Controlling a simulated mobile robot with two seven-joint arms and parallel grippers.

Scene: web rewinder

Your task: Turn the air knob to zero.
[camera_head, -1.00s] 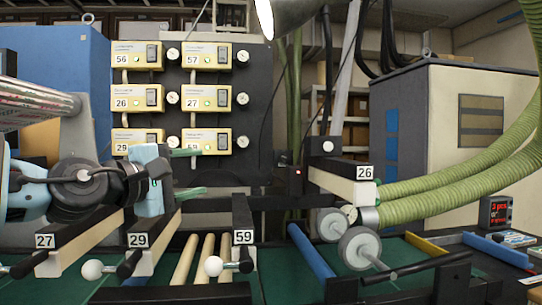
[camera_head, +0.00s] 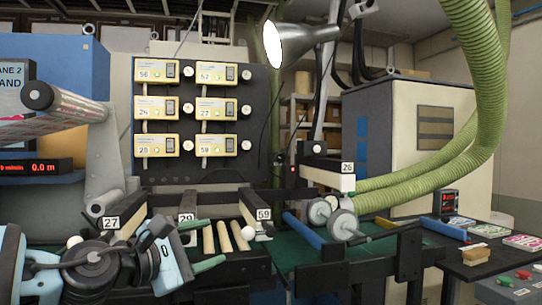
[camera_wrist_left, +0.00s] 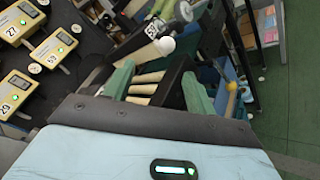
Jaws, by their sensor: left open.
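A dark panel (camera_head: 215,71) carries yellow boxes numbered 56, 57, 26, 27, 29 and 59, each with a round pale knob beside it, such as the one by box 57 (camera_head: 246,75). I cannot tell which is the air knob or read any setting. My left gripper (camera_head: 208,244) is low at the left, below and in front of the panel, apart from the knobs. Its green fingers are open and empty. The left wrist view shows the open fingers (camera_wrist_left: 160,86) over the rollers, with boxes 27, 59 and 29 and their knobs at the upper left. My right gripper is out of view.
Rollers (camera_head: 225,237) and arms labelled 27, 29 and 59 lie near the left gripper. A white ball-ended lever (camera_head: 248,233) stands close to its fingers. Green hoses (camera_head: 420,187) and a lamp (camera_head: 300,38) are farther right. A table (camera_head: 478,268) holds small items.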

